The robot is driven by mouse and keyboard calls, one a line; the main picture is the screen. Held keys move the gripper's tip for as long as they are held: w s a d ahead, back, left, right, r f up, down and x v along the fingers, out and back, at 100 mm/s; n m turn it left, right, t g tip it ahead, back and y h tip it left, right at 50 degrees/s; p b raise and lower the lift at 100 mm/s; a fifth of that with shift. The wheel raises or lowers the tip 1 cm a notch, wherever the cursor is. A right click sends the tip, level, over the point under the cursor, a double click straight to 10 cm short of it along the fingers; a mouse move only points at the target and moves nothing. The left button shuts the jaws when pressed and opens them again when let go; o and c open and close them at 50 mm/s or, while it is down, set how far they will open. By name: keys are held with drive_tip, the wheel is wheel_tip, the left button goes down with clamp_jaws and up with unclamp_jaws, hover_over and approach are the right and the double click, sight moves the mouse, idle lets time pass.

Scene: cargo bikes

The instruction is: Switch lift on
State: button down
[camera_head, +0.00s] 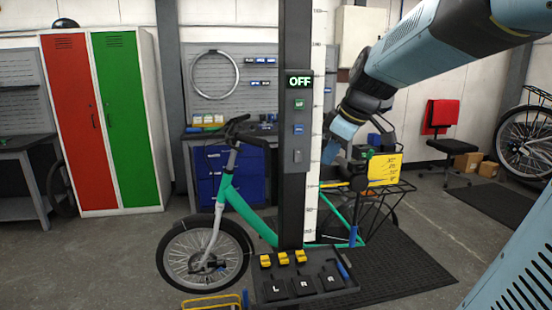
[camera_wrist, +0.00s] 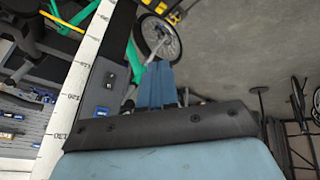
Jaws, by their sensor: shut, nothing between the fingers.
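The lift is a dark upright column (camera_head: 294,215) with a white scale strip. Its small display (camera_head: 299,82) reads OFF in green. Below it sit a green button (camera_head: 299,104), a blue button (camera_head: 298,129) and a grey switch (camera_head: 298,156). The wrist view shows the switch (camera_wrist: 108,80) and the blue button (camera_wrist: 101,112) on the column's panel. My gripper (camera_head: 328,155) is to the right of the column, near the switch's height. In the wrist view my gripper (camera_wrist: 157,68) is shut and empty, to the right of the switch and apart from it in the picture.
A green cargo bike (camera_head: 245,207) stands behind the column. Black pedals (camera_head: 303,285) marked with letters and yellow blocks sit at its base. Red and green lockers (camera_head: 121,122) and a blue drawer cabinet (camera_head: 214,181) stand behind. Floor on the left is clear.

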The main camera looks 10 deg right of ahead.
sight(298, 156)
drive_tip(key=w+d+n+y, duration=0.1)
drive_tip(key=w+d+n, duration=0.1)
drive_tip(key=w, duration=0.4)
drive_tip(key=w+d+n, duration=0.2)
drive_tip(key=w+n, duration=0.2)
drive_tip(key=w, duration=0.3)
drive_tip(key=shift+r+n+y, duration=0.35)
drive_tip(key=shift+n+y, duration=0.05)
drive_tip(key=shift+f, duration=0.1)
drive_tip(key=x, duration=0.3)
drive_tip(key=w+x, duration=0.1)
drive_tip(key=x, duration=0.3)
drive_tip(key=w+x, duration=0.1)
drive_tip(key=x, duration=0.3)
drive_tip(key=shift+d+r, duration=0.25)
drive_tip(key=shift+r, duration=0.15)
drive_tip(key=shift+w+f, duration=0.1)
drive_tip(key=shift+w, duration=0.8)
drive_tip(key=shift+w+f, duration=0.1)
drive_tip(key=shift+w, duration=0.15)
